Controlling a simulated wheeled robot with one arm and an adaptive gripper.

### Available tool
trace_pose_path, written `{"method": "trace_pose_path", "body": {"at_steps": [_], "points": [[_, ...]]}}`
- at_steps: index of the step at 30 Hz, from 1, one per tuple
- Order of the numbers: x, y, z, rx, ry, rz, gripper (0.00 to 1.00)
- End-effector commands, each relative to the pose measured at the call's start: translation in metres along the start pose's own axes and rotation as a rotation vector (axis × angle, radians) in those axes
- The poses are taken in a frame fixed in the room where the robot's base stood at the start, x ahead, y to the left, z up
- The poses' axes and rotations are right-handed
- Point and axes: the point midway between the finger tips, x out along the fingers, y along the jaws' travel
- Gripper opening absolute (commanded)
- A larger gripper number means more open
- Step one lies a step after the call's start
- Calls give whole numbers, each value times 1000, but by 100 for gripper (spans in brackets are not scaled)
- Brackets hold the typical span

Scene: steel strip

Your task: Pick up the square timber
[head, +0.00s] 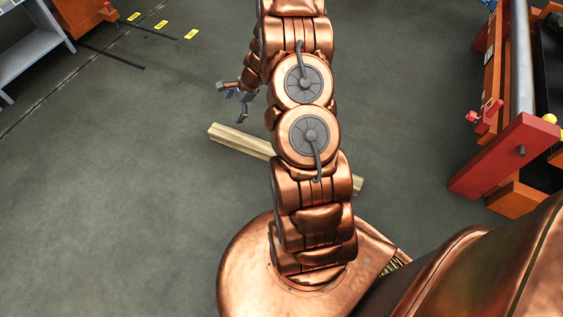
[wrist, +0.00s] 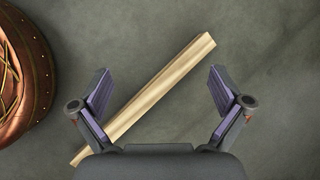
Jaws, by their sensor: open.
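The square timber (head: 237,141) is a pale wooden beam lying on the grey floor. My arm hides its middle in the head view, and its right end shows past the arm. In the wrist view the timber (wrist: 162,83) lies diagonally, from lower left to upper right, between and beyond the fingers. My gripper (head: 238,98) is open and empty near the timber's left end in the head view. In the wrist view the gripper (wrist: 160,88) has its two fingers wide apart. The timber's lower part passes behind the left finger and the palm. I see no contact.
A red and orange machine frame (head: 503,157) stands at the right. A grey shelf (head: 33,45) and an orange cabinet (head: 78,15) stand at the upper left, near yellow floor markings (head: 161,24). The floor (head: 120,200) at the left is clear.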

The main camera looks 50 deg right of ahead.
Motion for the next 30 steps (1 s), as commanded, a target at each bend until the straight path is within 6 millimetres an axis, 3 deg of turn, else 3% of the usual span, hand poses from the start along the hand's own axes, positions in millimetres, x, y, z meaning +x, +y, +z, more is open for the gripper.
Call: {"method": "trace_pose_path", "body": {"at_steps": [1, 8, 12, 18, 24, 30], "points": [[22, 4, -28, 60, 8, -12, 100], [86, 17, -132, 325, 53, -79, 100], [124, 37, -196, 488, 87, -116, 100], [173, 74, -275, 698, 132, -160, 100], [199, 101, -321, 826, 165, -188, 100], [209, 108, -335, 862, 174, -198, 100]]}}
